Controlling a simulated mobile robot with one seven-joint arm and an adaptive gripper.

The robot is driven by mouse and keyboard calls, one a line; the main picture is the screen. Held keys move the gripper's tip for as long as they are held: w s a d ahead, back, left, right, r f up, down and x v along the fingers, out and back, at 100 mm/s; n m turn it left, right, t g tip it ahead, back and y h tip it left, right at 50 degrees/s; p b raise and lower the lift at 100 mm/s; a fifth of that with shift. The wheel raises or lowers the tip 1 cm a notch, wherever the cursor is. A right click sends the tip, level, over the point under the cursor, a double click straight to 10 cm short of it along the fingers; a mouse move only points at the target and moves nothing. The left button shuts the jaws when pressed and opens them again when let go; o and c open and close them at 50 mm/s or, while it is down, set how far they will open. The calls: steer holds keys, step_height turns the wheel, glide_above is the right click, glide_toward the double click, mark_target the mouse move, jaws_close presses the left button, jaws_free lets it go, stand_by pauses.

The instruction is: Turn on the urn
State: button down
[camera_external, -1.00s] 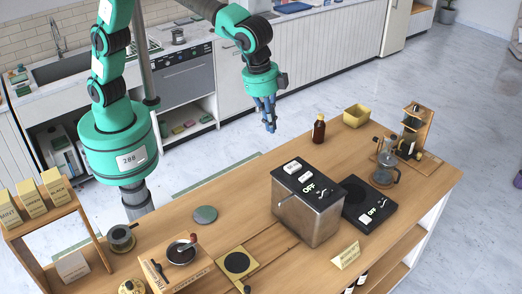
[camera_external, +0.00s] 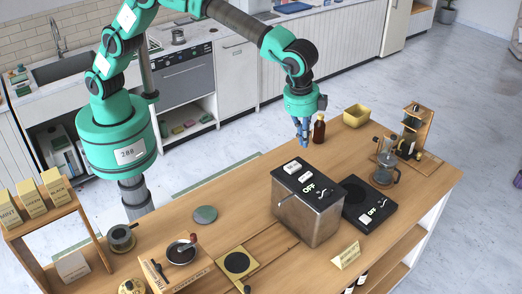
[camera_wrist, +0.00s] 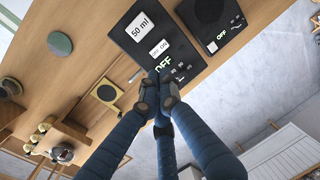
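The urn (camera_external: 312,216) is a metal box with a black top on the wooden counter. Its top has white labels and a lit green "OFF" (camera_external: 308,188). In the wrist view the black top (camera_wrist: 128,42) shows a "50 ml" label (camera_wrist: 140,26), a white "OFF ON" label (camera_wrist: 159,48) and the lit "OFF", partly covered by my fingers. My gripper (camera_external: 304,143) hangs above and behind the urn, apart from it. In the wrist view its blue fingers (camera_wrist: 157,88) meet at the tips, with nothing seen between them.
A black hot plate (camera_external: 369,203), also reading "OFF", stands right of the urn. A brown bottle (camera_external: 319,130) is close beside my gripper. A yellow bin (camera_external: 356,115) and a glass carafe (camera_external: 384,170) stand further right. Counter left of the urn is partly clear.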

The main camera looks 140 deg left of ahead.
mark_target(306, 175)
steer(key=shift+f, duration=0.2)
steer(key=f, duration=0.4)
steer(key=a+f, duration=0.1)
steer(key=f, duration=0.4)
steer(key=a+f, duration=0.1)
steer(key=f, duration=0.3)
steer(key=shift+f, duration=0.25)
steer(key=shift+a+p, duration=0.1)
steer(key=shift+p, duration=0.2)
